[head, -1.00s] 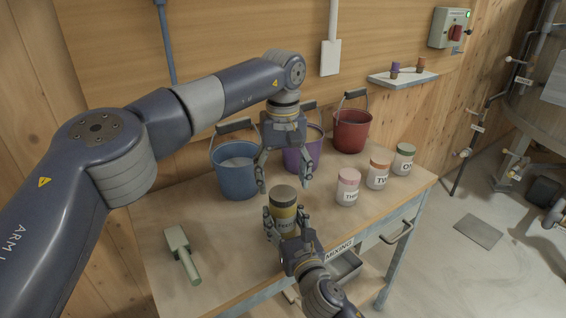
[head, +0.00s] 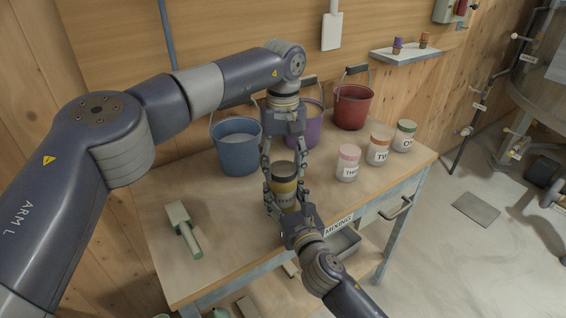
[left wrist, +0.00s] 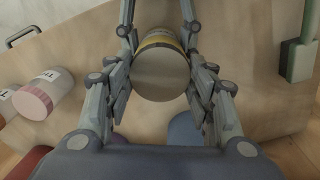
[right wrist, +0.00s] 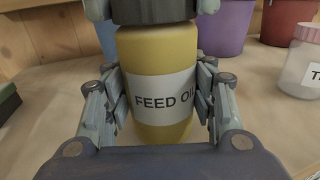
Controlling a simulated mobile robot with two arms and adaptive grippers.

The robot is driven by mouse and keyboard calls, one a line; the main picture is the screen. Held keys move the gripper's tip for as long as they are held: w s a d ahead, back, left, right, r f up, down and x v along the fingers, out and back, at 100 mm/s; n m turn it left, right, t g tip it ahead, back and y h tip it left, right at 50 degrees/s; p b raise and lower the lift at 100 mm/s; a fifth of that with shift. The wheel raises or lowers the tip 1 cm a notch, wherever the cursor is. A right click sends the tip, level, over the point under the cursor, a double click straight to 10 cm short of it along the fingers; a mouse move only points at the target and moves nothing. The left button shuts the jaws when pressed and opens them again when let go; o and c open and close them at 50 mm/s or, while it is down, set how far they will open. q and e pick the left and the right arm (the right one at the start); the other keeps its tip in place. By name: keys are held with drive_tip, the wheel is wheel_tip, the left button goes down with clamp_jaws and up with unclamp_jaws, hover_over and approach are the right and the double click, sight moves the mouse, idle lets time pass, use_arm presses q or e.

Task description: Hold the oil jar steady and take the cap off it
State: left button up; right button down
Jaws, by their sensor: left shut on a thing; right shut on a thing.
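The oil jar (head: 286,196) is yellow with a white label reading FEED OIL, and it stands upright on the workbench. Its label shows large in the right wrist view (right wrist: 160,95). My right gripper (head: 284,207) is shut around the jar's body from the front. The dark grey-brown cap (head: 284,169) is on top of the jar; its round top fills the middle of the left wrist view (left wrist: 161,74). My left gripper (head: 283,172) points down from above and is shut on the cap, one finger on each side.
Blue (head: 238,155), purple (head: 308,130) and red (head: 352,107) buckets stand behind. Jars with pink (head: 348,164), orange (head: 378,149) and green (head: 404,136) lids stand to the right.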

use_arm(q)
drive_tip(key=n, duration=0.6)
drive_tip(key=shift+n, duration=0.3)
use_arm(e)
drive_tip(key=shift+f, duration=0.1)
use_arm(q)
drive_tip(key=n, duration=1.8)
drive_tip(key=shift+n, duration=0.3)
drive_tip(key=n, duration=0.8)
drive_tip(key=shift+r+n, duration=0.1)
drive_tip(key=shift+n, duration=0.2)
drive_tip(key=n, duration=0.9)
